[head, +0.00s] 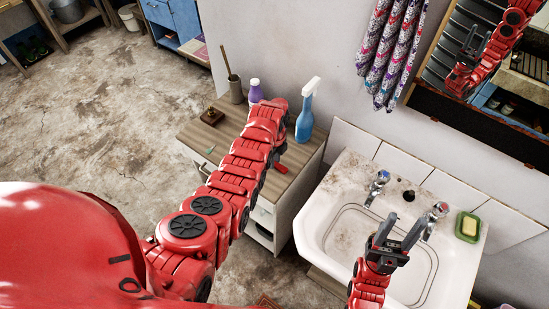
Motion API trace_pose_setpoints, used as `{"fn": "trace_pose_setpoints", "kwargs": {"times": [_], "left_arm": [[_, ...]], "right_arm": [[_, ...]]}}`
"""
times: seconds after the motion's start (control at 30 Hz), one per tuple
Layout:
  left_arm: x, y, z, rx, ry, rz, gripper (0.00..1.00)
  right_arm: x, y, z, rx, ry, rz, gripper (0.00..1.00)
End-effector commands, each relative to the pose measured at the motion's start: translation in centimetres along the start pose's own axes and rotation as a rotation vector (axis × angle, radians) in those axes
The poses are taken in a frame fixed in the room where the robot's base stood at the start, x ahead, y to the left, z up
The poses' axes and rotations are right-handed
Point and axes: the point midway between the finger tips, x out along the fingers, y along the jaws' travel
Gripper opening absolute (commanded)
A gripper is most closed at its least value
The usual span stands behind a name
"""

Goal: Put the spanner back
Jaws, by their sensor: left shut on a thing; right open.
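My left arm reaches over the wooden-topped cabinet (198,136) beside the sink. Its gripper (281,152) is mostly hidden behind my own wrist, low over the right part of the top. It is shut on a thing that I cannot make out. A small red piece (280,168) shows just below it; I cannot tell whether this is the held thing. I cannot pick out a spanner clearly. My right gripper (396,238) is open and empty above the white sink (337,222), its fingers pointing towards the taps.
A blue spray bottle (304,118), a purple bottle (255,92), a brush in a holder (235,88) and a brown block (212,116) stand on the cabinet. A green soap dish (467,228) sits on the sink's right rim. A patterned cloth (392,50) hangs above.

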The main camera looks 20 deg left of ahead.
Motion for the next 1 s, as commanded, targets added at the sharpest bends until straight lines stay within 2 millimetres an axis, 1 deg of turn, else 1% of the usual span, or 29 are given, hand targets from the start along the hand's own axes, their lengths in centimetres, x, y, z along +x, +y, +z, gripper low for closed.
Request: {"fn": "trace_pose_setpoints", "kwargs": {"times": [0.13, 0.33, 0.47, 0.5, 0.57, 0.6, 0.67, 0.9, 1.0], "left_arm": [[0.37, 0.08, -0.05, 0.000, 0.001, 0.002, 0.00], [0.38, 0.03, -0.03, 0.000, 0.000, 0.000, 0.00], [0.78, 0.03, -0.03, 0.000, 0.000, 0.000, 0.00], [0.80, 0.03, -0.03, 0.000, 0.000, 0.000, 0.31], [0.68, 0.03, -0.03, 0.000, 0.000, 0.000, 0.42], [0.67, 0.03, -0.03, 0.000, 0.000, 0.000, 0.49], [0.66, 0.03, -0.03, 0.000, 0.000, 0.000, 0.59], [0.64, 0.02, -0.03, 0.000, 0.000, 0.000, 0.59], [0.27, 0.02, -0.02, 0.000, 0.000, 0.000, 0.59]], "right_arm": [[0.20, 0.01, -0.03, 0.000, 0.000, 0.000, 0.49], [0.15, 0.01, -0.03, 0.000, 0.000, 0.000, 0.49], [-0.25, -0.01, 0.04, 0.000, 0.000, 0.000, 0.49], [-0.26, -0.01, 0.04, 0.000, 0.000, 0.000, 0.49], [-0.13, -0.01, 0.02, 0.000, 0.000, 0.000, 0.49], [-0.13, -0.01, 0.02, 0.000, 0.000, 0.000, 0.49], [-0.14, -0.01, 0.02, 0.000, 0.000, 0.000, 0.49], [-0.13, 0.00, 0.02, 0.000, 0.000, 0.000, 0.49], [0.23, 0.01, -0.04, 0.000, 0.000, 0.000, 0.49]]}}
